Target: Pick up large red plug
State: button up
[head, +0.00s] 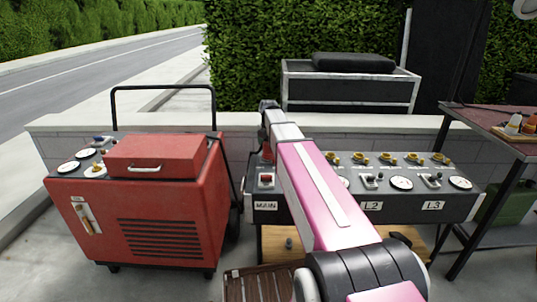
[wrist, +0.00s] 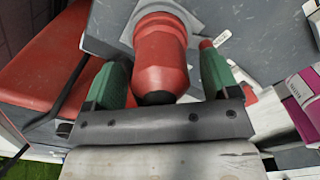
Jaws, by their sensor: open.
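The large red plug (wrist: 160,62) fills the upper middle of the wrist view. It sits in a light grey socket collar on the grey panel face. My gripper (wrist: 162,75) is open, with one green finger on each side of the plug. A gap shows on the right; on the left the finger is very close, and I cannot tell if it touches. In the head view a bit of red (head: 267,152), likely the plug, shows beside my pink and white arm, above the MAIN label. My arm hides part of the panel there.
The control panel (head: 452,206) has gauges, switches and several yellow connectors. A red generator cart (head: 150,215) with a black handle stands to the left. A worktable (head: 505,140) is at the right. A low wall and a hedge lie behind.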

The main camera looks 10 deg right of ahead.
jog(key=shift+f, duration=0.25)
jog(key=c, duration=1.2)
jog(key=shift+o, duration=0.2)
jog(key=shift+r, duration=0.15)
